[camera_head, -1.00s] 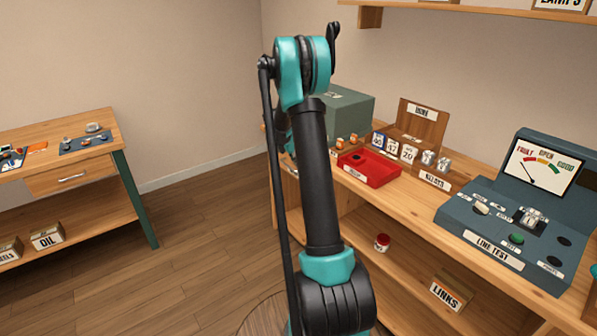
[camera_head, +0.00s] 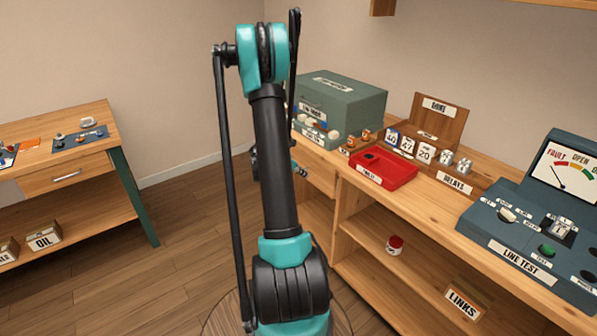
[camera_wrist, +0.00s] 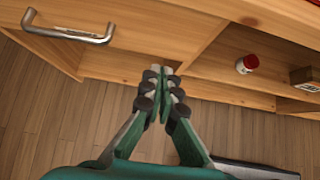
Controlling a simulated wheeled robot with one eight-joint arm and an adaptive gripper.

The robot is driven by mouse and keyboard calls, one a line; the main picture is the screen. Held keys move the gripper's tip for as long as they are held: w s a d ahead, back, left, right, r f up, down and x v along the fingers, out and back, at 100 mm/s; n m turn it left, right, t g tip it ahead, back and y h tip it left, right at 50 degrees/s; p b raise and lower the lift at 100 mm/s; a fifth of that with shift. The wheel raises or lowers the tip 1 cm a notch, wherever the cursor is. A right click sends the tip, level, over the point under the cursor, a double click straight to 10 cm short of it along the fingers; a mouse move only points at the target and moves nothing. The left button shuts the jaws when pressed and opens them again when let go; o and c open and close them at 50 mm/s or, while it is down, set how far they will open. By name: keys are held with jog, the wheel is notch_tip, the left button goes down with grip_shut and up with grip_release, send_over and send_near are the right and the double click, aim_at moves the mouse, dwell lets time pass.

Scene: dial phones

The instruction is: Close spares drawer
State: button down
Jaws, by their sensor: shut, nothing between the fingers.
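A wooden drawer with a grey bar handle (camera_wrist: 68,33) is at the top left of the wrist view. It belongs to the bench with the red-lidded jar, and its front seems to stand out from the bench. In the head view a wooden panel (camera_head: 316,172) shows at that bench's left end, partly behind my arm; how far the drawer is open cannot be told there. My gripper (camera_wrist: 165,74) is shut and empty, below and right of the handle, apart from it. In the head view my arm mostly hides it.
A green box (camera_head: 345,100), a red tray (camera_head: 385,172) and a line test unit (camera_head: 530,235) stand on the bench. A red-lidded jar (camera_head: 394,245) and a links box (camera_head: 463,300) are on its lower shelf. Another bench with a drawer (camera_head: 65,177) stands left; floor between is clear.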

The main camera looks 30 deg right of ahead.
aim_at(323, 168)
jog(key=d+f, duration=0.1)
jog(key=d, duration=0.1)
jog(key=d+f, duration=0.1)
jog(key=d, duration=0.1)
jog(key=d+f, duration=0.1)
jog(key=d, duration=0.2)
jog(key=shift+w+f, duration=0.2)
jog(key=shift+f, duration=0.15)
jog(key=shift+d, duration=0.4)
jog(key=d, duration=0.4)
jog(key=shift+w+d, duration=0.15)
jog(key=shift+w+d+r, duration=0.1)
jog(key=shift+d, duration=0.05)
